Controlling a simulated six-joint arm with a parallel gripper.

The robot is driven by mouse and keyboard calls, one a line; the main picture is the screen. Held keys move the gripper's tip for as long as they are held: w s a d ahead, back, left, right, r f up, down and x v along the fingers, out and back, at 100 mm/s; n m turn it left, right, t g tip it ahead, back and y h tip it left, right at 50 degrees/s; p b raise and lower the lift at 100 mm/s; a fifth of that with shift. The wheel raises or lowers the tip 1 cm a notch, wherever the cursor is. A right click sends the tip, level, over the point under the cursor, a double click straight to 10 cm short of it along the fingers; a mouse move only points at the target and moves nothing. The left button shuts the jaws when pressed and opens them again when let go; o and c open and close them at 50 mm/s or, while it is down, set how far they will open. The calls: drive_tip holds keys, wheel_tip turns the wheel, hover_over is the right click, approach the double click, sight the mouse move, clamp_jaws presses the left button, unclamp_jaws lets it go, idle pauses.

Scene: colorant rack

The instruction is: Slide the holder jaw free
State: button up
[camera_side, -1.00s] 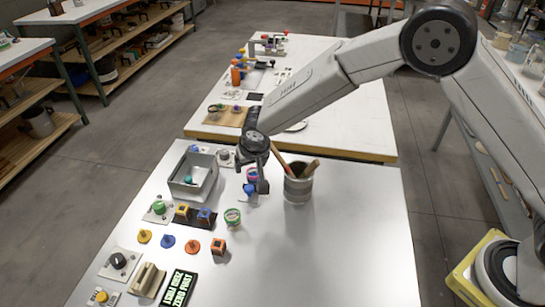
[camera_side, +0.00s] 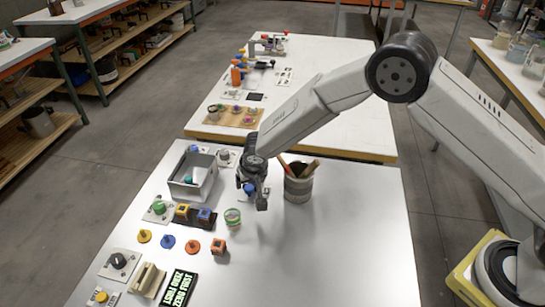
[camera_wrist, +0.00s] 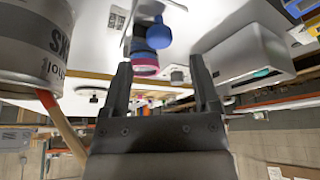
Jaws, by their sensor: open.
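My gripper (camera_side: 253,195) is open, low over the front table, beside the can of sticks. In the wrist view my gripper's fingers (camera_wrist: 162,75) are apart with nothing held. Ahead of them is a stack with a blue knob (camera_wrist: 158,36), a dark blue band and a pink band (camera_wrist: 145,70), beside a thin metal part (camera_wrist: 127,28). I cannot tell which part is the holder jaw, and my gripper hides much of the holder in the side view.
A printed can with sticks (camera_side: 298,186) stands close right of my gripper, and it also fills the wrist view's left (camera_wrist: 35,45). A grey open box (camera_side: 180,190) stands to the left. A green-lidded jar (camera_side: 233,218) is in front. The table's right front is clear.

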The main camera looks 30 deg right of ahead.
sight(249, 188)
drive_tip(key=shift+x, duration=2.2)
clamp_jaws()
